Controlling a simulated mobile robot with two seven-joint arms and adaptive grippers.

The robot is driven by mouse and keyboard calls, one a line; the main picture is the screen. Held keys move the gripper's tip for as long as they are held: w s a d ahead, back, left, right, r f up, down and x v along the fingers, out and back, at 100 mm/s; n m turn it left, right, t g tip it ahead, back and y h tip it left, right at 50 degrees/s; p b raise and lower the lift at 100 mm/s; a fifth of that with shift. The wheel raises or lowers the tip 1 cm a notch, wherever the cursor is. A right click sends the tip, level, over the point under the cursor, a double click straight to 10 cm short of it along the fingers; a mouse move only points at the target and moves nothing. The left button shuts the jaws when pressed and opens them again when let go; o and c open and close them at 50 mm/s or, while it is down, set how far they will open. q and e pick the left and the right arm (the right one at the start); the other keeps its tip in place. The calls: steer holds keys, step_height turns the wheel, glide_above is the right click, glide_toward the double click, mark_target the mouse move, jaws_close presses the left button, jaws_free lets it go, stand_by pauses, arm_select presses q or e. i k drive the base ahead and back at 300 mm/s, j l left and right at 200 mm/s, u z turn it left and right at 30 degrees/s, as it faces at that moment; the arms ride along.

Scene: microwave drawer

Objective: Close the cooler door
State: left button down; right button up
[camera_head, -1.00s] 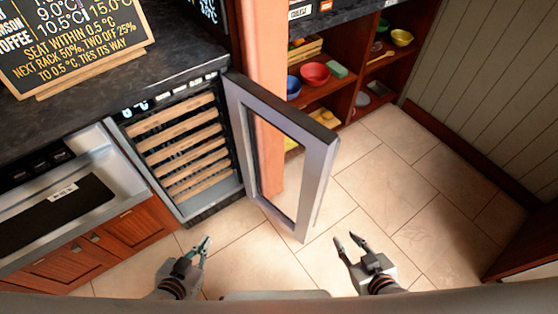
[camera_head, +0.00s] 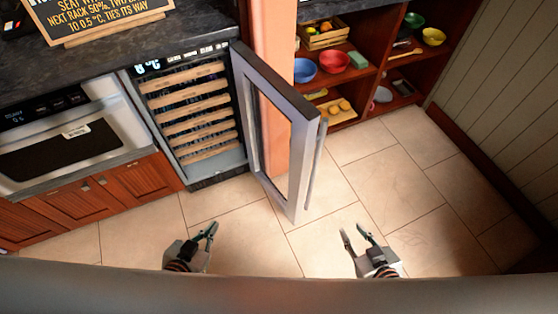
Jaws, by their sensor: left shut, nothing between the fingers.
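The cooler (camera_head: 217,176) stands under the dark counter, with several wooden-fronted racks inside. Its glass door (camera_head: 305,150) has a grey frame and stands wide open, swung out over the floor to the right. A long bar handle (camera_head: 316,165) runs along the door's outer face. My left gripper (camera_head: 211,230) is shut and empty, low in the picture, left of the door and apart from it. My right gripper (camera_head: 353,233) is open and empty, to the right of the door's lower corner and apart from it.
A microwave drawer (camera_head: 75,140) sits left of the cooler above wooden cabinets. An orange post (camera_head: 272,40) stands behind the door. Shelves with bowls (camera_head: 333,60) and fruit are at the back right. The tiled floor (camera_head: 420,190) is clear around the door.

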mark_target(250, 71)
steer(key=l+u, duration=0.3)
steer(key=l, duration=0.15)
steer(key=k+l+u, duration=0.1)
steer(key=l+u, duration=0.2)
steer(key=l, duration=0.15)
steer(key=i+l+u, duration=0.15)
steer(key=l+u, duration=0.15)
steer(key=l, duration=0.15)
steer(key=i+l+u, duration=0.1)
steer(key=l+u, duration=0.25)
steer(key=i+l+u, duration=0.15)
steer(key=l, duration=0.15)
steer(key=l+u, duration=0.15)
steer(key=l, duration=0.2)
steer(key=i+l+u, duration=0.15)
steer(key=l, duration=0.2)
steer(key=k+l+u, duration=0.15)
steer(key=l, duration=0.25)
steer(key=k+j, duration=0.2)
steer(key=k+j+u, duration=0.15)
steer(key=j, duration=0.2)
